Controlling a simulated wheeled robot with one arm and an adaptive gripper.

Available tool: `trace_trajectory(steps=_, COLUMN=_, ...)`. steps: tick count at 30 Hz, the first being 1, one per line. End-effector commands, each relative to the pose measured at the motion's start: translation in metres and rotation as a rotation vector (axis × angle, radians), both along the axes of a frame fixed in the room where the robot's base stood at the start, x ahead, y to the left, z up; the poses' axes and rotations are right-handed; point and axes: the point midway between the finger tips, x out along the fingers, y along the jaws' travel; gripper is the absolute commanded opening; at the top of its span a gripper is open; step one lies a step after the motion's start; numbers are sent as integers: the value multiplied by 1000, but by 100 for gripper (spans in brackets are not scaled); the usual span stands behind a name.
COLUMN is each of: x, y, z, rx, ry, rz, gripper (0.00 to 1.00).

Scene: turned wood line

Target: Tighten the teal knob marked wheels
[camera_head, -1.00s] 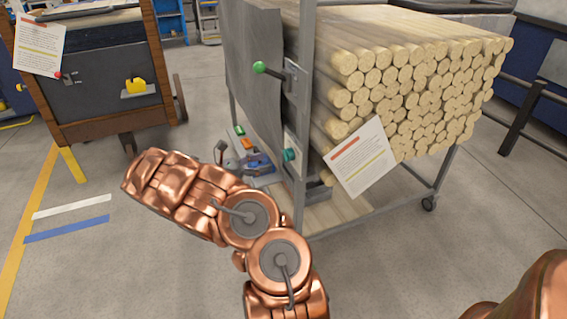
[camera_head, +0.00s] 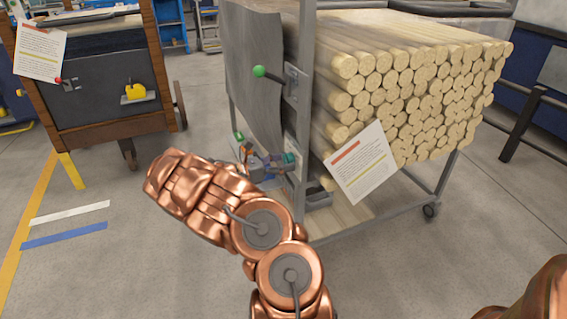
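The teal knob (camera_head: 290,158) sits low on the near upright of the wheeled rod cart, below the green-ball lever. Its marking is not readable. My gripper (camera_head: 272,163) is just left of the knob, partly behind my copper arm. It is small and dark, and its fingers reach toward the knob. I cannot tell whether they touch it or how far apart they are.
A green-ball lever (camera_head: 260,71) juts left from the cart above the knob. A paper sign (camera_head: 361,162) hangs to the right, before the stacked wooden rods (camera_head: 420,85). A wooden cabinet (camera_head: 95,80) stands at left. Floor between them is clear.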

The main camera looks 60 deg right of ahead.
Motion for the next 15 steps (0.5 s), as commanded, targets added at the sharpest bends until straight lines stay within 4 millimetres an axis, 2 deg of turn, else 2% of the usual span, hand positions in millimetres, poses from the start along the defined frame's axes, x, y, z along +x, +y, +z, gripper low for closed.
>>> trace_trajectory(steps=2, x=0, y=0, z=0, rx=0, ry=0, rz=0, gripper=59)
trace_trajectory(steps=15, x=0, y=0, z=0, rx=0, ry=0, rz=-1, gripper=14)
